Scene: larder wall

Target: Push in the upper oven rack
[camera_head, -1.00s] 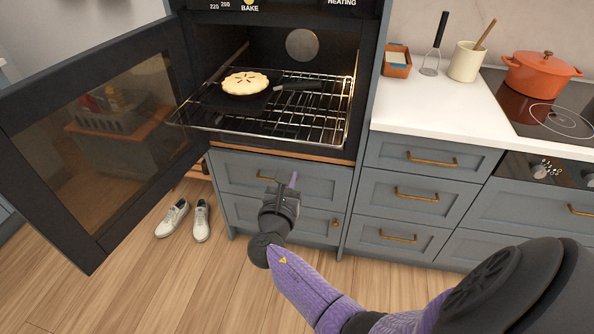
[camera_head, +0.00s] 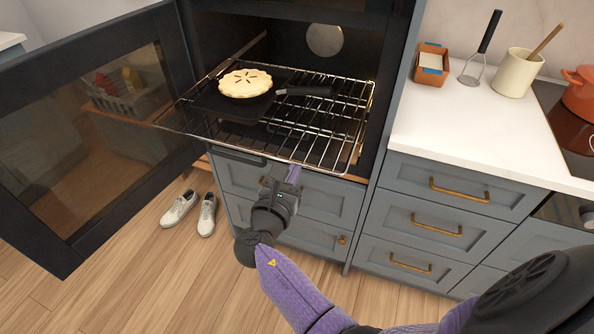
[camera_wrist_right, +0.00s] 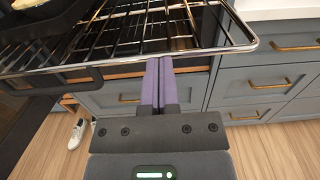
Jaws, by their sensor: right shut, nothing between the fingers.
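The oven rack (camera_head: 345,117) is a shiny wire rack sticking out of the open oven, above the drawers. It carries a dark flat pan (camera_head: 228,106) with a pale-crusted pie (camera_head: 245,83) and a black handle (camera_head: 305,91). It is the only rack I can make out. My right gripper (camera_head: 294,172) is shut and empty, with its purple fingertips close to the rack's front bar. In the right wrist view the fingertips (camera_wrist_right: 160,62) meet the front bar of the rack (camera_wrist_right: 205,52) in the picture; I cannot tell whether they touch. My left gripper is not in view.
The oven door (camera_head: 100,150) hangs open on the left. Grey drawers with brass handles (camera_head: 437,225) lie below and right. A white counter (camera_head: 480,150) holds a masher, a utensil crock and a small box. White shoes (camera_head: 190,210) stand on the floor.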

